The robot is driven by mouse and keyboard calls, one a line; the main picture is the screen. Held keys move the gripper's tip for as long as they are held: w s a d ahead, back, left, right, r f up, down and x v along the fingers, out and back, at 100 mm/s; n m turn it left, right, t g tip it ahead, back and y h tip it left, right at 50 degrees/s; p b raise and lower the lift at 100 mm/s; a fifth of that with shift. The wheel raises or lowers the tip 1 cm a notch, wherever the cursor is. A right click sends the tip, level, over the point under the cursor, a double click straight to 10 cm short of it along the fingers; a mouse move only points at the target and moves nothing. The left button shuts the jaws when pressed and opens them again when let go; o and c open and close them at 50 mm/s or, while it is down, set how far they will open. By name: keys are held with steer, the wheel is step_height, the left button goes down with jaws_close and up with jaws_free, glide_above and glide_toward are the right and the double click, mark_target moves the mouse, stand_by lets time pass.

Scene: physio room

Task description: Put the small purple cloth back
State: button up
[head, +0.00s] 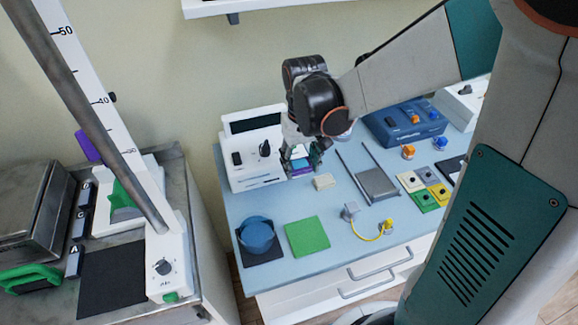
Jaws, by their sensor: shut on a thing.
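A green cloth square (307,237) lies flat near the table's front edge.
A metal bench with a tall scale stands left.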

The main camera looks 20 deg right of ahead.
mark_target(299, 197)
step_height(299, 197, down, 12)
steer(key=b, duration=0.3)
steer(key=shift+r+b, duration=0.2)
steer(key=shift+b, duration=0.1)
steer(key=shift+f, duration=0.15)
steer(key=o, duration=1)
